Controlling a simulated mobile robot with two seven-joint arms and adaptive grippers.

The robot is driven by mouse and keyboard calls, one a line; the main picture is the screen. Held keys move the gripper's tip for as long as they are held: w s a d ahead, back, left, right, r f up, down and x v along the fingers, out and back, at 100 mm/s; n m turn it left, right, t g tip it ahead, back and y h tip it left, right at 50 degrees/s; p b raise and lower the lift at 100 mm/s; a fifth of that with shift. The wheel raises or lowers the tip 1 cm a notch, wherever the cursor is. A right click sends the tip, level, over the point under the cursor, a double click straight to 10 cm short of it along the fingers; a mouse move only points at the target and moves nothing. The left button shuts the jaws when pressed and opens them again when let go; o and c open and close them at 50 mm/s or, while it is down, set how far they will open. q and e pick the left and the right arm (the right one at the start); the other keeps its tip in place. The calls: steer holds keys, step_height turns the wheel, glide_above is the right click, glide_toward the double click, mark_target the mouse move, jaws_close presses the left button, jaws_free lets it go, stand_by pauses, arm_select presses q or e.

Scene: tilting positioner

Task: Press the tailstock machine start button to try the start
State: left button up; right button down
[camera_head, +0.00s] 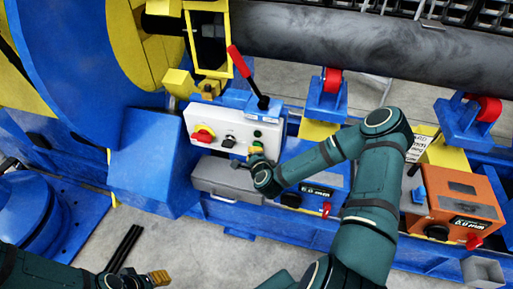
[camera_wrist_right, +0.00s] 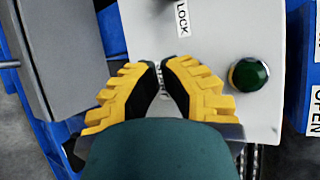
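A light-grey control panel (camera_head: 222,122) stands at the centre on the blue machine. My right gripper (camera_head: 256,150) is at the panel's lower right, close to the green buttons. In the right wrist view its yellow fingertips (camera_wrist_right: 161,66) are together over the panel face (camera_wrist_right: 215,35), holding nothing visible. A round green button (camera_wrist_right: 249,73) lies right of the fingers, apart from them. My left gripper (camera_head: 158,277) is low at the left, its opening unclear.
A red-handled lever (camera_head: 238,61) rises behind the panel. A grey box (camera_head: 228,177) sits below it. An orange box (camera_head: 462,205) stands to the right. Labels reading LOCK (camera_wrist_right: 182,18) and OPEN (camera_wrist_right: 316,109) show in the wrist view. The floor in front is mostly clear.

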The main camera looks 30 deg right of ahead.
stand_by(0.5)
steer(key=shift+s+a, duration=0.55)
steer(key=shift+a, duration=0.1)
steer(key=shift+s+a, duration=1.6)
steer(key=shift+a, duration=0.3)
